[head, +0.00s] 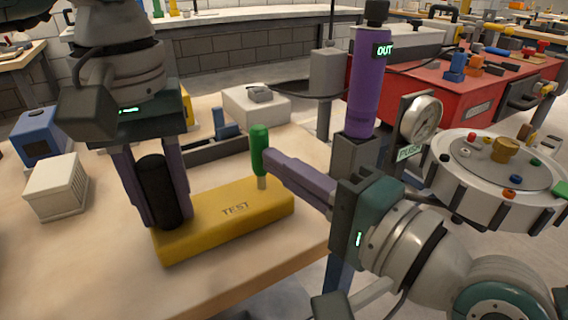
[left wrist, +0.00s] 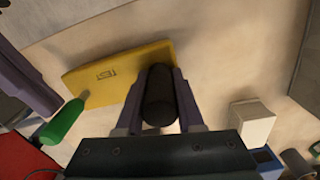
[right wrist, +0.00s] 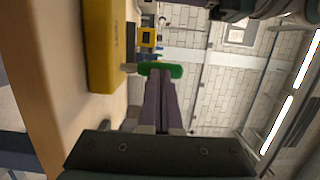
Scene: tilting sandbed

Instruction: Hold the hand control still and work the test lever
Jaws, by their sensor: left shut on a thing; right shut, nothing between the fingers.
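The hand control is a yellow box (head: 226,226) marked TEST, lying on the pale bench top. A black upright grip (head: 160,190) rises from its left end. My left gripper (head: 163,222) is shut on the black grip, one finger on each side, as the left wrist view also shows (left wrist: 160,97). The test lever has a green handle (head: 260,140) on a short pale stem at the box's right end. My right gripper (head: 268,158) is shut and empty, its fingertips right beside the green handle. In the right wrist view the green handle (right wrist: 172,71) lies across the fingertips; I cannot tell whether they touch.
A purple cylinder (head: 366,85) with an OUT sign stands right of the bench, near a gauge (head: 421,118) with a PUSH label. A round tray (head: 490,175) with coloured parts is at right. A white box (head: 58,186) and blue box (head: 42,135) stand at left.

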